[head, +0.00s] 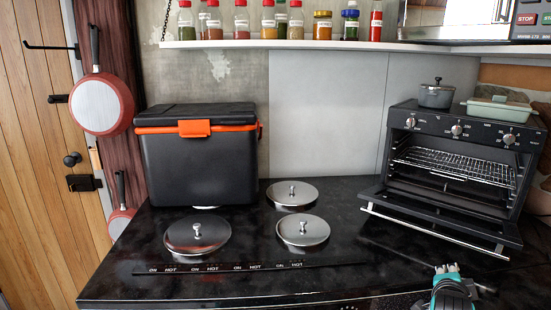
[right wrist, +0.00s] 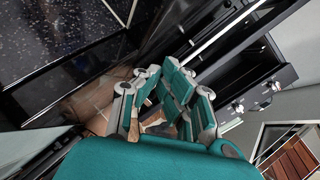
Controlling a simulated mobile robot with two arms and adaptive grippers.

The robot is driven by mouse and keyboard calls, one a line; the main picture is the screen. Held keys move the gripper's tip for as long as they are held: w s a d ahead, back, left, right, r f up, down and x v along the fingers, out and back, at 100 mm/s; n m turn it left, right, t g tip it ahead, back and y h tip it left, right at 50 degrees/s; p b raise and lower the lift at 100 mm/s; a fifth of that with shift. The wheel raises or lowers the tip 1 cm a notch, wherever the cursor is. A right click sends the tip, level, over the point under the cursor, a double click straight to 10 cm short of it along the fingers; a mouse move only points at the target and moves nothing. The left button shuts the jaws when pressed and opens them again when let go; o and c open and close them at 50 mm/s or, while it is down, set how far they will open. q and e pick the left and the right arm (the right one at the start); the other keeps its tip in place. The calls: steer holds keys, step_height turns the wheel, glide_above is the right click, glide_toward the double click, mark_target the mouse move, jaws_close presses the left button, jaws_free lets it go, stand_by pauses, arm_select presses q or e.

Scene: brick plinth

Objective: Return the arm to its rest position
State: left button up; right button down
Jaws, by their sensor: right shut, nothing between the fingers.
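My right gripper (head: 447,270) shows at the bottom right of the head view, low in front of the black worktop (head: 350,265). It is teal and grey. In the right wrist view, its fingers (right wrist: 165,85) are shut with nothing held between them. My left gripper is not in view.
A black oven (head: 450,150) has its door (head: 440,222) hanging open near my right gripper. A black cooler box (head: 200,165) and several metal lids (head: 197,235) stand on the worktop. A shelf (head: 300,44) carries several jars. A red pan (head: 100,104) hangs at left.

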steer(key=s+a+f+n+g+y, duration=0.2)
steer(key=s+a+f+n, duration=0.3)
steer(key=s+f+n, duration=0.15)
steer(key=s+a+f+n+g+y, duration=0.1)
steer(key=s+a+f+n+y, duration=0.1)
steer(key=s+a+f+n, duration=0.45)
steer(key=s+a+f+n+g+y, duration=0.1)
steer(key=s+a+f+n+g, duration=0.15)
steer(key=s, duration=0.45)
steer(key=s+a+f+n+g+y, duration=0.1)
steer(key=s+a+f+n+y, duration=0.2)
steer(key=s, duration=0.4)
steer(key=s+a+f+n+g, duration=0.2)
steer(key=s+a+n, duration=0.15)
steer(key=s, duration=0.35)
step_height(320, 180, down, 27)
steer(key=s+m+p, duration=0.1)
steer(key=s, duration=0.1)
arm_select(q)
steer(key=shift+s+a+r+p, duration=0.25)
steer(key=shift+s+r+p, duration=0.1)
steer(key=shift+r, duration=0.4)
arm_select(e)
steer(key=s+d+f+g, duration=0.2)
steer(key=s+d+f, duration=0.1)
steer(key=s+f, duration=0.9)
steer(key=s, duration=0.3)
steer(key=shift+s+f, duration=0.25)
steer(key=shift+f, duration=0.05)
